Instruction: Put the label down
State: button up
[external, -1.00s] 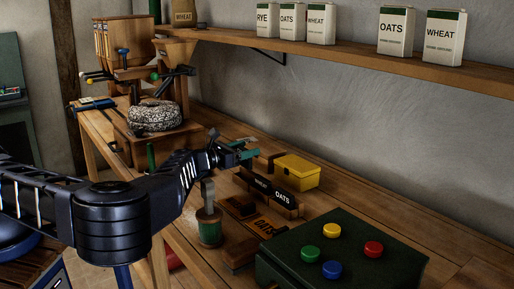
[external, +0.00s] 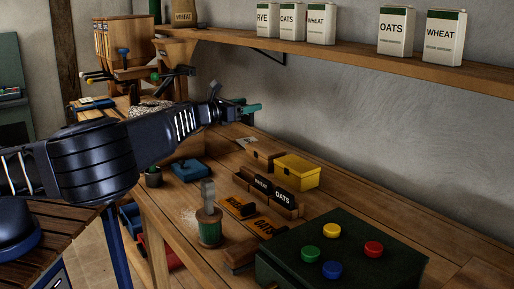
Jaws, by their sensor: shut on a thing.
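My gripper (external: 250,108) is at the end of the outstretched arm, in the air above the far part of the bench, with teal fingertips pointing right. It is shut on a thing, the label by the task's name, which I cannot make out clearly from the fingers. Dark labels reading WHEAT (external: 262,184) and OATS (external: 284,197) stand upright in a wooden rack. Orange labels (external: 239,207) lie on a wooden piece in front of the rack. A small pale flat thing (external: 246,142) is on the bench below the gripper.
A yellow box (external: 298,173) and a brown box (external: 263,160) stand behind the rack. A dark green button box (external: 342,262) is at the front right. A green-and-wood pot (external: 209,228) and a blue thing (external: 188,170) stand left. The wall shelf (external: 350,58) holds grain packets.

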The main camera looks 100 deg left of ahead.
jog(key=s+a+n+g+y, duration=0.2)
jog(key=s+a+g, duration=0.1)
jog(key=a, duration=1.3)
jog(key=s+a+n+g+y, duration=0.1)
jog(key=s+a+n+g, duration=0.15)
jog(key=a, duration=1.25)
jog(key=f, duration=1.9)
jog(key=shift+s+f, duration=0.15)
jog(key=shift+s, duration=0.25)
jog(key=o, duration=0.9)
jog(key=shift+f, duration=0.15)
jog(key=shift+o, duration=0.5)
